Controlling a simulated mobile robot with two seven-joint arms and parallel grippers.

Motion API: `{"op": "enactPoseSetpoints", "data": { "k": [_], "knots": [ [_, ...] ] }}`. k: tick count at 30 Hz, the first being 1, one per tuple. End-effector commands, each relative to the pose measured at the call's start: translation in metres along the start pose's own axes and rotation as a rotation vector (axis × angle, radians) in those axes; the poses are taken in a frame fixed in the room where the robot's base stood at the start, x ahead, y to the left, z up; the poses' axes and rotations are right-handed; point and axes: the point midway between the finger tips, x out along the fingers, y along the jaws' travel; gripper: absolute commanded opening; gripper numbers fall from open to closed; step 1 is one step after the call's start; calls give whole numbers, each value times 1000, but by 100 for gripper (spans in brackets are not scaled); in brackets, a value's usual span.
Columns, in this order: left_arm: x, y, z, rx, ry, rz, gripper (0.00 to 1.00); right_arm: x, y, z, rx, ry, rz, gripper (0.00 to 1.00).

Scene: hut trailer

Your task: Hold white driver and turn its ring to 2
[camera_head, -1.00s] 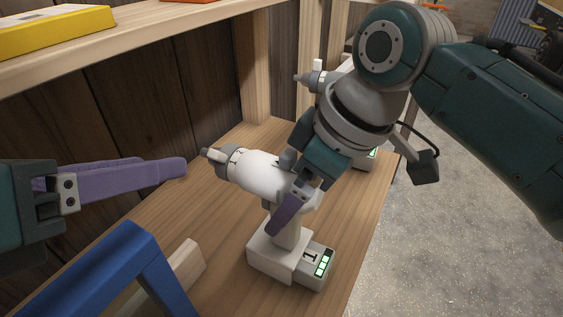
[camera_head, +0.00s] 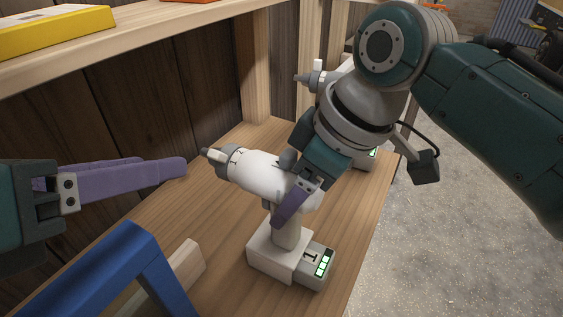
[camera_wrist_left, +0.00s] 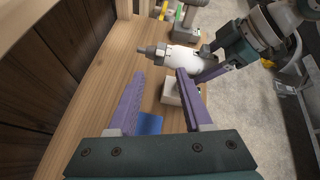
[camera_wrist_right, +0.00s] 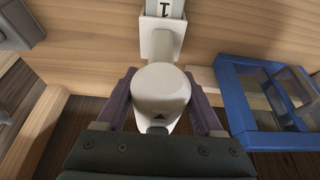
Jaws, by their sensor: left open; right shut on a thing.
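The white driver (camera_head: 262,175) stands upright on the wooden bench, its grey nose pointing left in the head view. Its base carries a battery marked 1 with green lights. The ring (camera_head: 232,162) sits behind the nose; its marks are too small to read surely. My right gripper (camera_head: 284,192) is shut on the driver's upper body, one purple finger showing on the near side; the right wrist view shows fingers on both sides of the driver (camera_wrist_right: 162,90). My left gripper (camera_head: 166,164) is open and empty, left of the nose and apart from it. The driver also shows in the left wrist view (camera_wrist_left: 184,60).
A blue frame (camera_head: 125,240) and a wooden block (camera_head: 188,262) are at the near left. Another driver (camera_head: 320,80) stands behind my right arm, partly hidden. A wooden shelf (camera_head: 150,35) with a yellow case (camera_head: 55,30) overhangs the back left. Bare bench (camera_head: 205,215) lies left of the driver.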

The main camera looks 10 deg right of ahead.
Motion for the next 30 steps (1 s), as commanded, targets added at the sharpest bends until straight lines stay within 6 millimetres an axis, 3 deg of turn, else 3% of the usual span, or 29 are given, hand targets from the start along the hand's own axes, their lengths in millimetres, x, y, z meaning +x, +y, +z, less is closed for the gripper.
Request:
{"op": "enactPoseSetpoints", "data": {
  "k": [4, 8, 19, 23, 30],
  "knots": [
    [0, 0, 0, 0, 0, 0, 49, 0, 0, 0, 0, 0, 0, 0],
    [-2, 2, -2, 39, -10, -11, 34, 0, 0, 0, 0, 0, 0, 0],
    [-14, 12, -8, 289, -123, -81, 34, 0, 0, 0, 0, 0, 0, 0],
    [2, 10, -5, 294, -129, -83, 34, 0, 0, 0, 0, 0, -1, 0],
    [52, 5, 1, 294, -128, -82, 34, 0, 0, 0, 0, 0, -1, 0]
  ]
}}
